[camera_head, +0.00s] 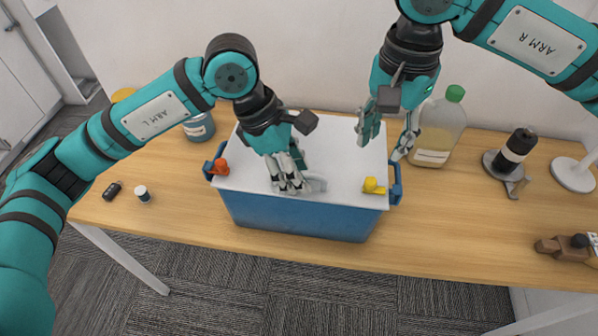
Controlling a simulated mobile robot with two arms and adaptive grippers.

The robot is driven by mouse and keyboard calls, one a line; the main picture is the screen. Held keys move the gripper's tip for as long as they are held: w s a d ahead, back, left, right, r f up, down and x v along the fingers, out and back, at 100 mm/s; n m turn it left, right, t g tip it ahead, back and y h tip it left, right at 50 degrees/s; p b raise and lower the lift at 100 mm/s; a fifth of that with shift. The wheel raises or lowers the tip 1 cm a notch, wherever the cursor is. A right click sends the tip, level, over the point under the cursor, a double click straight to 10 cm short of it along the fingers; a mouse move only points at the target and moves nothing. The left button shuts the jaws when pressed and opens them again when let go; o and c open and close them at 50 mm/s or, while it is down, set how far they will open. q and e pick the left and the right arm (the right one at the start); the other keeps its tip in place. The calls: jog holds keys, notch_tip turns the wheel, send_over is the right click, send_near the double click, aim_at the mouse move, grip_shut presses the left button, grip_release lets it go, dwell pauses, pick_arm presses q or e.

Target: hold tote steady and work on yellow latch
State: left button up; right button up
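The tote (290,219) is a blue box with a white lid (333,146), standing on the wooden table. A yellow latch (373,186) sits at the lid's right end, and an orange latch (219,167) at its left end. A pale grey handle (315,183) is on the lid near its front edge. My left gripper (292,188) points down at the handle, its fingers close together; whether it grips the handle is hard to tell. My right gripper (384,146) is open and empty, above the lid's right part, behind the yellow latch and apart from it.
A green-capped bottle (438,128) stands right of the tote, near my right gripper. Further right are a black-topped tool (515,150) and a wooden plane-like object (562,247). A small jar (143,194) and black fob (112,191) lie left. The table front right of the tote is clear.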

pick_arm(q)
jog(key=shift+d+f, duration=0.25)
jog(key=shift+f, duration=0.35)
grip_shut()
